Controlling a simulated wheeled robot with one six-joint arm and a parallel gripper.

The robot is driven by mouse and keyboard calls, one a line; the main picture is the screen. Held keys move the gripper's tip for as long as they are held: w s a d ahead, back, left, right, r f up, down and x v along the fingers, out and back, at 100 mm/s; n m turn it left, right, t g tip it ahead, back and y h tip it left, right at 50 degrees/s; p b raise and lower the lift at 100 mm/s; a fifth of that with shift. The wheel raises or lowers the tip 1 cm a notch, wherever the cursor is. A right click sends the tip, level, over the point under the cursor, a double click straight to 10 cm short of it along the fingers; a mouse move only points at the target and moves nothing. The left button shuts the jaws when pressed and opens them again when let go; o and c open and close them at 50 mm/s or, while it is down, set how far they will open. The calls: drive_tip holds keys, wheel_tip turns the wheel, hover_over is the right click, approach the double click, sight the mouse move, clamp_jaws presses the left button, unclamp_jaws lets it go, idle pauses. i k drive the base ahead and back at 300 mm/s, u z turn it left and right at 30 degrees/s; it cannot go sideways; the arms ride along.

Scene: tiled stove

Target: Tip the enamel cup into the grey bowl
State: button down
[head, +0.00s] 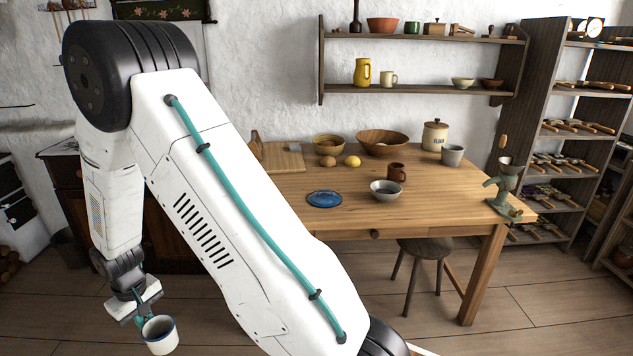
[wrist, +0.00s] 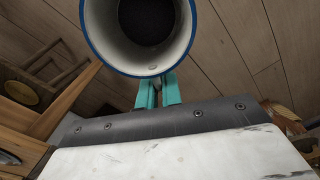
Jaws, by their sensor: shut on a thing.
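The white enamel cup (head: 160,338) with a blue rim is held at the lower left of the head view, out over the floor, roughly upright. My gripper (head: 140,314) is shut on it. In the wrist view the cup (wrist: 92,40) fills the top, its mouth facing the camera and its inside dark at the bottom; I cannot tell what is in it. The teal fingers of my gripper (wrist: 158,92) meet the cup's near side. The grey bowl (head: 385,196) stands on the wooden table near its front edge, well to the right of the cup.
On the table (head: 440,205), a brown mug (head: 397,173) stands close behind the bowl and a blue oval dish (head: 324,199) lies to its left. A grey beaker (head: 452,156) and a grinder (head: 503,190) are to the right. A stool (head: 425,247) stands below.

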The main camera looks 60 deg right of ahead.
sight(385, 191)
drive_tip(key=z, duration=2.75)
